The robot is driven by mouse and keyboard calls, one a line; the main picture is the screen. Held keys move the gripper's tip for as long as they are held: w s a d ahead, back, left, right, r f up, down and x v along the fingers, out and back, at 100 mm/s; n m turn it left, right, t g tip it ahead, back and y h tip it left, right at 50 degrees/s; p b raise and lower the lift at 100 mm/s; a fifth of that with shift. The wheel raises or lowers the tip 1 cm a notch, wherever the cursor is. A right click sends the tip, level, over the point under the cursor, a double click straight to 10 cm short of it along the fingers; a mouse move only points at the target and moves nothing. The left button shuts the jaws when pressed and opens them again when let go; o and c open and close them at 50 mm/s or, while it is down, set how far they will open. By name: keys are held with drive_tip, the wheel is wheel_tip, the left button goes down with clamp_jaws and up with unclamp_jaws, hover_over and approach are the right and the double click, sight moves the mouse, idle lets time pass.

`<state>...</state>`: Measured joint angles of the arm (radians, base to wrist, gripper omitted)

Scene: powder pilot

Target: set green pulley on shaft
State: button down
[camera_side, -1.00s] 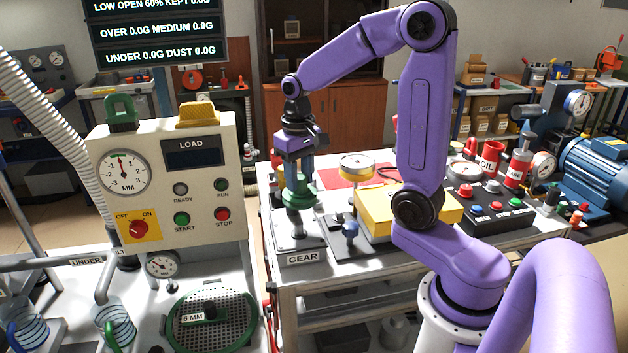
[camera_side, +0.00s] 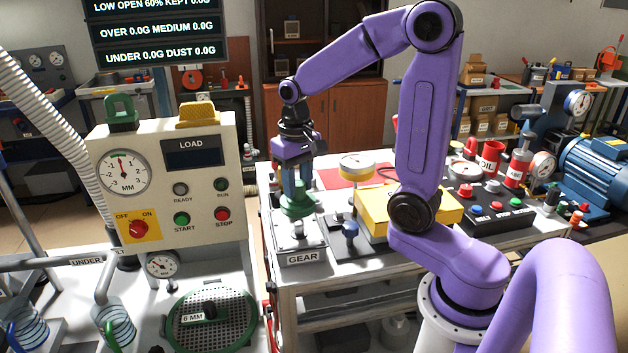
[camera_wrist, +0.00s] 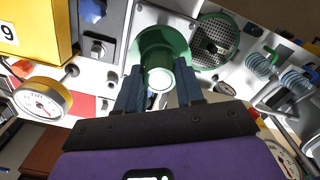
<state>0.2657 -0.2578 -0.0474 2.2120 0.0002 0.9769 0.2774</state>
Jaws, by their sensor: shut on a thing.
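The green pulley (camera_side: 297,204) is held in my gripper (camera_side: 303,184), over the back part of the pale plate labelled GEAR (camera_side: 302,258). In the wrist view my gripper (camera_wrist: 159,82) has its two fingers on either side of the pulley's pale green hub, with the wider green flange (camera_wrist: 160,38) beyond them. A short metal post (camera_side: 298,231) shows on the plate just below the pulley in the side view. I cannot tell whether it is the shaft. The pulley hides what lies directly under it, so I cannot tell whether it is around a shaft.
A blue-topped clamp or knob (camera_side: 350,230) stands right of the plate. A yellow box (camera_side: 374,222) and a round gauge (camera_side: 357,166) are close behind it. The white cabinet (camera_side: 165,190) with the LOAD display stands to the left. A green-rimmed sieve (camera_side: 212,322) lies at the front.

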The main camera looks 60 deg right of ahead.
sight(298, 203)
drive_tip(key=shift+f, duration=0.1)
drive_tip(key=shift+f, duration=1.5)
drive_tip(key=shift+f, duration=1.2)
idle(0.9)
drive_tip(key=c, duration=0.6)
unclamp_jaws()
wheel_tip(298, 203, up, 17)
drive_tip(key=s+a+f+n, duration=0.6)
drive_tip(key=s+a+n, duration=0.1)
drive_tip(key=a, duration=0.1)
drive_tip(key=s+f+n, duration=0.2)
drive_tip(key=s+n, duration=0.1)
drive_tip(key=s, duration=0.2)
drive_tip(key=s+f+n, duration=0.2)
drive_tip(key=s+n, duration=0.1)
drive_tip(key=s, duration=0.1)
drive_tip(key=s+a+f+n, duration=0.1)
drive_tip(key=s+f+n, duration=0.1)
drive_tip(key=s, duration=0.3)
drive_tip(key=shift+s+f+n, duration=0.35)
drive_tip(key=shift+f+n, duration=0.05)
drive_tip(key=shift+f, duration=0.05)
